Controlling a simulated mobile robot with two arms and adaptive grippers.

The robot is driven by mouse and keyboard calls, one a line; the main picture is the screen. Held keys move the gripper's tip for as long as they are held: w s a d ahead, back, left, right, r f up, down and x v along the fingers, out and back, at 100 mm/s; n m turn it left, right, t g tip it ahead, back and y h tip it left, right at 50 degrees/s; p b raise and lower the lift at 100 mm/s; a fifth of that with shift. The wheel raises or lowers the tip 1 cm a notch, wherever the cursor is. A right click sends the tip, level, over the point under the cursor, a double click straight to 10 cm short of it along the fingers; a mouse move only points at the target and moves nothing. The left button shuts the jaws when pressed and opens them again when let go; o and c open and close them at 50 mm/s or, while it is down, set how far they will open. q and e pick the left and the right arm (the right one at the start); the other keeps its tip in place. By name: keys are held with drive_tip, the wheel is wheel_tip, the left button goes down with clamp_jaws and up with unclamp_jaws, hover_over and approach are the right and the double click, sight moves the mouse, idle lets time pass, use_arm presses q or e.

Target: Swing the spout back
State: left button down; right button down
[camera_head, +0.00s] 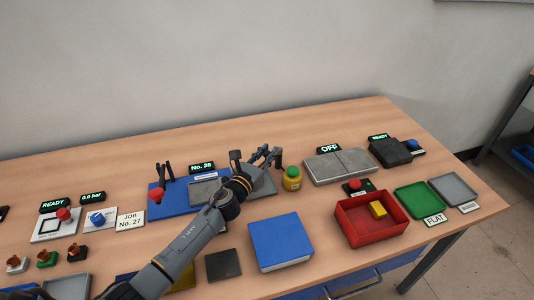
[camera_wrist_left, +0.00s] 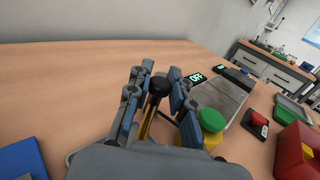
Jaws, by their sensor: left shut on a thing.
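My left gripper (camera_head: 266,155) reaches over the back middle of the bench. In the left wrist view its fingers (camera_wrist_left: 156,98) are closed around a black ball knob (camera_wrist_left: 159,84) on top of a slim brass-coloured rod (camera_wrist_left: 147,122). This knob and rod may belong to the spout; I cannot see the spout's outlet or its pivot. In the head view my gripper and forearm hide the knob and rod. My right gripper is not in view.
A yellow jar with a green lid (camera_head: 291,178) stands right beside my gripper. A grey metal slab (camera_head: 341,167) with an OFF sign lies further right. A blue fixture (camera_head: 167,205) with a red-handled clamp is on the left. A red bin (camera_head: 371,233) stands front right. The back strip is clear.

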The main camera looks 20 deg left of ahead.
use_arm(q)
drive_tip(key=shift+a+f, duration=0.1)
drive_tip(key=shift+w+a+f+m+h+b, duration=0.1)
drive_tip(key=shift+w+a+m+h+b, duration=0.1)
drive_tip(key=shift+m+h+b, duration=0.3)
drive_tip(key=shift+w+a+m+h+b, duration=0.15)
drive_tip(key=shift+m+h, duration=0.15)
drive_tip(key=shift+h, duration=0.3)
drive_tip(key=shift+w+a+m+g+h+b, duration=0.1)
drive_tip(key=shift+a+m+g+h+b, duration=0.15)
drive_tip(key=shift+m+g+h+b, duration=0.6)
drive_tip(key=shift+h, duration=0.25)
drive_tip(key=c, duration=1.2)
unclamp_jaws()
drive_tip(key=shift+a, duration=0.1)
drive_tip(key=shift+s, duration=0.2)
